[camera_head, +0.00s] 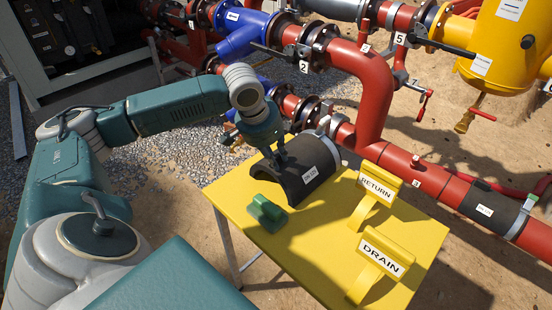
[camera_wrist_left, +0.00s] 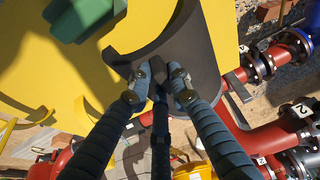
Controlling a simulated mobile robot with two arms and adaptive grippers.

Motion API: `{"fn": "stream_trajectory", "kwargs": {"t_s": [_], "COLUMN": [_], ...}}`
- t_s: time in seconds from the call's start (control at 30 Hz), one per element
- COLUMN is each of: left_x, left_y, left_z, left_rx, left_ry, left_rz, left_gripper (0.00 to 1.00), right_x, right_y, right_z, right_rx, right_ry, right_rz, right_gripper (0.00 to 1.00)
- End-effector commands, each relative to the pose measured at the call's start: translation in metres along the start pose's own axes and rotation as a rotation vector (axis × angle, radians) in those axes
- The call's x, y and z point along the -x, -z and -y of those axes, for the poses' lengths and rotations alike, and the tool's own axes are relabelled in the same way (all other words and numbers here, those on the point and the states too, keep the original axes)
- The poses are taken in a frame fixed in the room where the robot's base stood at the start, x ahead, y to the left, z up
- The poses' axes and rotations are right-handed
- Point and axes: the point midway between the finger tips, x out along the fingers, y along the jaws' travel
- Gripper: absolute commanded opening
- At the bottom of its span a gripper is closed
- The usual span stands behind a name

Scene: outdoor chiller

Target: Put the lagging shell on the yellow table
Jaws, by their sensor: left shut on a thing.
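The lagging shell (camera_head: 312,160) is a dark grey half-pipe with a white label, arched open side down. It is over the back part of the yellow table (camera_head: 318,259), behind a green block. I cannot tell whether its lower edges touch the tabletop. My left gripper (camera_head: 281,160) is shut on the shell's upper left edge. In the left wrist view the fingers (camera_wrist_left: 158,82) close on the edge of the shell (camera_wrist_left: 190,48), with the yellow tabletop (camera_wrist_left: 222,28) beside it. My right gripper is in neither view.
A green block (camera_head: 267,212) lies on the table in front of the shell. Yellow RETURN (camera_head: 379,186) and DRAIN (camera_head: 384,256) signs stand on its right side. Red pipes (camera_head: 375,95) run close behind the table. The table's front middle is clear.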

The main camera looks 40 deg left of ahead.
Motion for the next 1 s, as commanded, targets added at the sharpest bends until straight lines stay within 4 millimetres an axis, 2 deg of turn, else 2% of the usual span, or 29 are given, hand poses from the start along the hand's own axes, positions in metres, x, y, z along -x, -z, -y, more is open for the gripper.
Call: {"fn": "stream_trajectory", "kwargs": {"t_s": [0.37,0.4,0.47,0.8,0.87,1.0], "left_x": [-0.006,-0.006,-0.006,-0.004,0.000,0.021], "left_y": [-0.001,-0.002,-0.002,-0.001,-0.001,0.000], "left_z": [0.000,0.000,0.000,0.000,0.000,0.001], "left_rx": [0.000,0.000,0.000,-0.001,-0.001,-0.001], "left_ry": [0.001,0.001,0.001,0.000,0.000,0.002], "left_rz": [-0.003,-0.001,-0.001,-0.002,-0.003,-0.006], "left_gripper": [0.00,0.25,0.37,0.38,0.38,0.38], "right_x": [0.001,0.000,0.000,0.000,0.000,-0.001], "right_y": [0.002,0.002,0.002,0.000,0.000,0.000], "right_z": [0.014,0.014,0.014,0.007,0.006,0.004], "right_rx": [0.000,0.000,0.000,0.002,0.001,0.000], "right_ry": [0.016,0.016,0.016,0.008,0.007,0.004], "right_rz": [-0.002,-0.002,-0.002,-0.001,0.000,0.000], "right_gripper": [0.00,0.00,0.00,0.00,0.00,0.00]}}
